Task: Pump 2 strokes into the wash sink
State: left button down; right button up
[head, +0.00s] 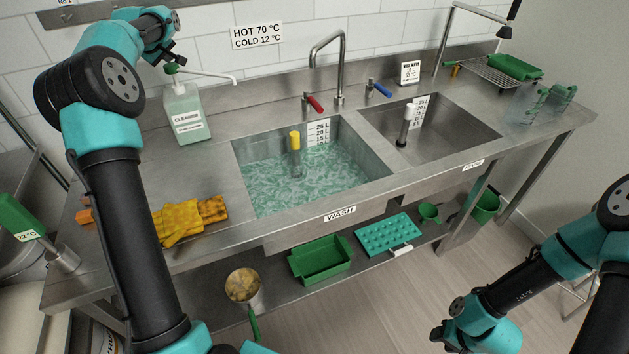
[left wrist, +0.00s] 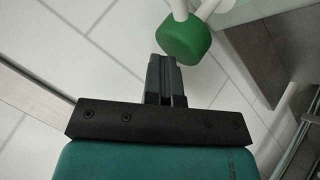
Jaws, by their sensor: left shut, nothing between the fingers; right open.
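The cleanser bottle (head: 186,115), clear with pale green liquid, stands upright on the counter left of the wash sink. The wash sink (head: 255,141) holds rippled greenish water and a yellow-topped standpipe (head: 295,141). My left gripper (head: 172,58) is shut and empty, close by the pump head. In the left wrist view its fingertips (left wrist: 163,62) are beside the green head (left wrist: 185,38); contact is unclear. My right gripper (head: 437,335) is low at right, open, away from the counter.
The second sink (head: 440,135) looks empty. A tall faucet (head: 338,70) with red (head: 314,103) and blue (head: 379,89) handles stands behind. Orange gloves (head: 190,217) lie front left. A green tub (head: 320,262) and teal mould tray (head: 388,236) are on the lower shelf.

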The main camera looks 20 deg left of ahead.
aim_at(169, 65)
pick_arm(q)
jog(key=shift+r, duration=2.9)
jog(key=shift+f, duration=0.1)
jog(key=shift+f, duration=2.15)
